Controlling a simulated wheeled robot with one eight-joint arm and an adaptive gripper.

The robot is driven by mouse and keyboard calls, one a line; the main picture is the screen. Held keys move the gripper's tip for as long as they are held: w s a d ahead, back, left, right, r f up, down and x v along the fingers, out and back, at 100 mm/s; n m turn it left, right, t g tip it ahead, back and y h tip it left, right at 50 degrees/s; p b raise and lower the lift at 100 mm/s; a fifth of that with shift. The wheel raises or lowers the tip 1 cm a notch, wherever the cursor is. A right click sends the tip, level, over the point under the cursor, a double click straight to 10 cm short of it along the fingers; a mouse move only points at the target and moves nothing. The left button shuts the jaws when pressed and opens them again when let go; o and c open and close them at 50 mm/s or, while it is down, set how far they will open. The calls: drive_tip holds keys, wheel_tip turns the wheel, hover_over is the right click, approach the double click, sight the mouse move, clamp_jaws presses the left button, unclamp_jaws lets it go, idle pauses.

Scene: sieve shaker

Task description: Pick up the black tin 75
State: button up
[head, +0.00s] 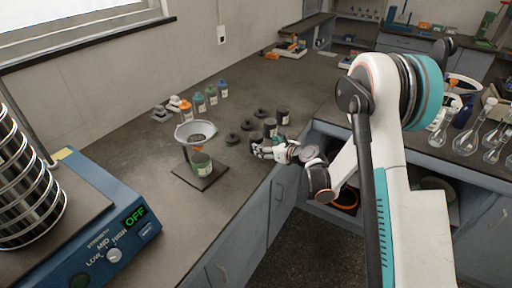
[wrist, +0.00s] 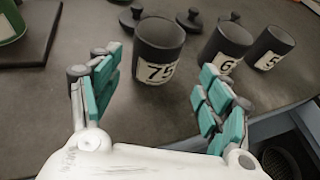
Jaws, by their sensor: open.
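The black tin 75 (wrist: 156,50) stands upright on the bench in the wrist view, its white label with "75" facing me. My gripper (wrist: 158,95) is open, with its teal finger pads to the left and right of the tin's near side. The tin is just beyond the fingertips and not touched. In the head view my gripper (head: 262,150) is low over the bench beside the dark tins; tin 75 (head: 270,127) is partly hidden behind it there.
Two more black tins, labelled 6 (wrist: 226,44) and 5 (wrist: 270,48), stand to the right of tin 75. Several black lids (head: 233,138) lie behind and left. A funnel stand (head: 196,131) with a green tin (head: 201,163) is left. The bench edge is close on the right.

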sight(261, 144)
drive_tip(key=shift+x, duration=1.1)
drive_tip(key=shift+w+a+f+b, duration=0.3)
drive_tip(key=shift+w+a+b, duration=0.1)
drive_tip(key=shift+b, duration=0.2)
drive_tip(key=b+x, duration=0.1)
drive_tip(key=x, duration=0.3)
drive_tip(key=shift+s+a+b, duration=0.1)
drive_tip(key=shift+a+b, duration=0.05)
drive_tip(key=shift+b, duration=0.25)
drive_tip(key=shift+r, duration=0.15)
drive_tip(key=c, duration=1.2)
